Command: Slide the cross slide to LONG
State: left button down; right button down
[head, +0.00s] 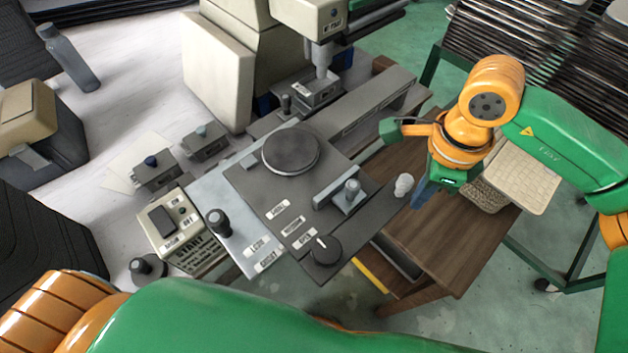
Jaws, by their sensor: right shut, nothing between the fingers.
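A panel block with a dark top (250,190) and a light grey strip (225,190) stands at the centre. Small plates that seem to read LONG (257,246) and SHORT (268,261) lie on its front left part. A black knob (218,222) stands on the light strip beside them. A grey knob (352,190) stands on a short bar on the right part. I cannot tell for sure which knob belongs to the cross slide. My right gripper (421,196) is shut and empty, right of the panel, apart from both knobs. My left gripper is out of view.
A START box (170,225) is at left. My left arm crosses the bottom.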

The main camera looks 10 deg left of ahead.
aim_at(406, 178)
dwell(0.5)
jog(key=shift+w+a, duration=0.5)
jog(key=shift+a, duration=0.15)
jog(key=shift+w+a, duration=0.5)
jog(key=shift+a, duration=0.3)
jog(key=shift+s+d+b, duration=0.25)
jog(key=shift+d+b, duration=0.1)
jog(key=shift+b, duration=0.05)
jog(key=shift+s+d, duration=0.1)
notch_tip(406, 178, up, 7)
jog(key=p, duration=0.5)
jog(key=shift+r, duration=0.15)
